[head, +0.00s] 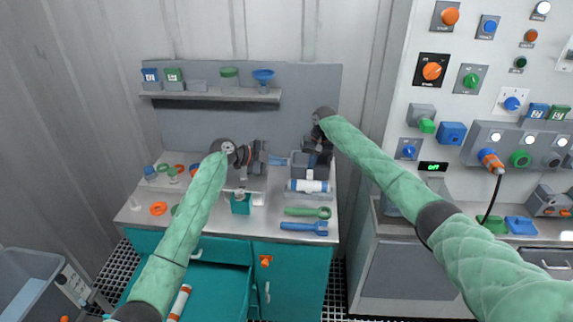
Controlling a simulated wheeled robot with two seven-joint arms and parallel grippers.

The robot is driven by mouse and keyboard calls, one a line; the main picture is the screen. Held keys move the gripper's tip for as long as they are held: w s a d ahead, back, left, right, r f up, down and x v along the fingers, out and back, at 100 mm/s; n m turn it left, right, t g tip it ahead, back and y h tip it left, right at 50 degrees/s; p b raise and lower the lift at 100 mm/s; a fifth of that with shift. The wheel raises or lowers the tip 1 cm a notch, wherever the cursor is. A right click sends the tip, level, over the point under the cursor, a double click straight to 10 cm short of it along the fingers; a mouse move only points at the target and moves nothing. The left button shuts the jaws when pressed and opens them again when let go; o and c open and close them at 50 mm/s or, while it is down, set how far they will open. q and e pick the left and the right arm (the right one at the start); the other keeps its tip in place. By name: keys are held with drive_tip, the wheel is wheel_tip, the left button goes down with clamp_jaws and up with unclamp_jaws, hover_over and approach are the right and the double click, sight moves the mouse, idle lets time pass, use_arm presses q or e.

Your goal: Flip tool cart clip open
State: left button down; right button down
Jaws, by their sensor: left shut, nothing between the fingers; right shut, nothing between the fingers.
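The tool cart (290,247) is teal with a grey metal top and stands in the middle of the head view. A small orange part (266,261), which may be the clip, sits on its front; whether it is flipped open is too small to tell. My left gripper (262,156) is above the back of the cart top, shut and empty. My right gripper (316,158) is shut and empty over the back right of the top, near a grey fixture. Both grippers are well above and behind the orange part. My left arm crosses in front of the cart's left side.
A green wrench (307,212) and a blue wrench (304,227) lie at the cart top's right front, below a white-and-blue cylinder (308,185). A shelf (215,96) holds small containers. An open drawer (212,288) juts out at the front left. A control panel stands right.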

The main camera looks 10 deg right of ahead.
use_arm(q)
hover_over(310, 175)
drive_tip(key=s+a, duration=0.1)
drive_tip(key=a, duration=0.3)
wheel_tip(310, 175, down, 4)
drive_tip(key=shift+w+d+f, duration=0.5)
drive_tip(key=shift+f, duration=0.1)
drive_tip(key=shift+w+d+f, duration=0.25)
drive_tip(key=shift+w+f, duration=0.2)
drive_tip(key=shift+f, duration=0.1)
drive_tip(key=shift+s+f, duration=0.1)
drive_tip(key=shift+f, duration=0.1)
use_arm(e)
drive_tip(key=c, duration=1.3)
unclamp_jaws()
drive_tip(key=shift+o, duration=0.2)
drive_tip(key=shift+r, duration=0.15)
